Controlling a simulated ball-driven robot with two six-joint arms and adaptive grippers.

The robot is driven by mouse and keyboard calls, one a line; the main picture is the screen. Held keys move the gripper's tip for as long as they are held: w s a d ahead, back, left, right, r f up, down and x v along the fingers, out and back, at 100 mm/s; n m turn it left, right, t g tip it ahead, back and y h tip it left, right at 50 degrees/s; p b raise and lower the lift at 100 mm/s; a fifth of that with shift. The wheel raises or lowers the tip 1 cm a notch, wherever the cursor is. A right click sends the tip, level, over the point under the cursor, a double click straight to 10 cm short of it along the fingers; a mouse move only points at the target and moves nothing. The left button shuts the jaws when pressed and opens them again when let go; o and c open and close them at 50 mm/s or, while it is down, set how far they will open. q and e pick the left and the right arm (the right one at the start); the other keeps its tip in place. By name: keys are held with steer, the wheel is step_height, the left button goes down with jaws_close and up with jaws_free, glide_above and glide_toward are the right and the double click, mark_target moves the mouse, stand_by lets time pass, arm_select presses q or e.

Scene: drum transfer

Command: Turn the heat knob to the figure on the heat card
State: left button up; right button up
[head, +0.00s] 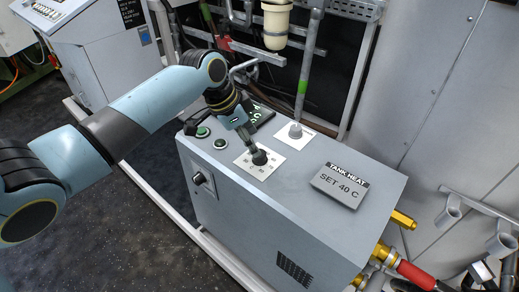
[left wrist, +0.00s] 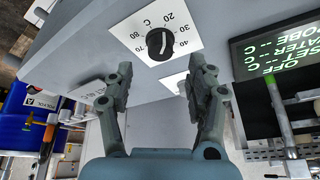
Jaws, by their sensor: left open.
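The heat knob (head: 260,157) is black and sits on a white dial plate (head: 244,163) on top of a grey cabinet. In the left wrist view the knob (left wrist: 160,43) is ringed by figures with a C mark; its exact setting is hard to read. The heat card (head: 340,185) reads "TANK HEAT, SET 40 C" and lies on the cabinet top. My left gripper (head: 251,142) is close to the knob in the head view. In the left wrist view my left gripper (left wrist: 160,92) is open and empty, with the knob beyond its fingertips, not between them. My right gripper is not in view.
A grey knob on a white plate (head: 295,131) is behind the heat knob. A dark display with green text (left wrist: 277,55) is beside the dial. Green buttons (head: 220,143) and a side switch (head: 198,179) are at the cabinet's left. Brass fittings (head: 402,219) stick out right.

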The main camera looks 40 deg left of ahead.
mark_target(260, 157)
arm_select(q)
steer(key=x, duration=0.4)
steer(key=shift+f, duration=0.3)
steer(key=shift+w+d+f, duration=0.15)
steer(key=shift+w+f, duration=0.05)
steer(key=shift+f, duration=0.35)
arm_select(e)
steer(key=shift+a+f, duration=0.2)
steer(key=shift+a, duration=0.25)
arm_select(q)
steer(key=c, duration=1.1)
steer(key=shift+c, duration=0.2)
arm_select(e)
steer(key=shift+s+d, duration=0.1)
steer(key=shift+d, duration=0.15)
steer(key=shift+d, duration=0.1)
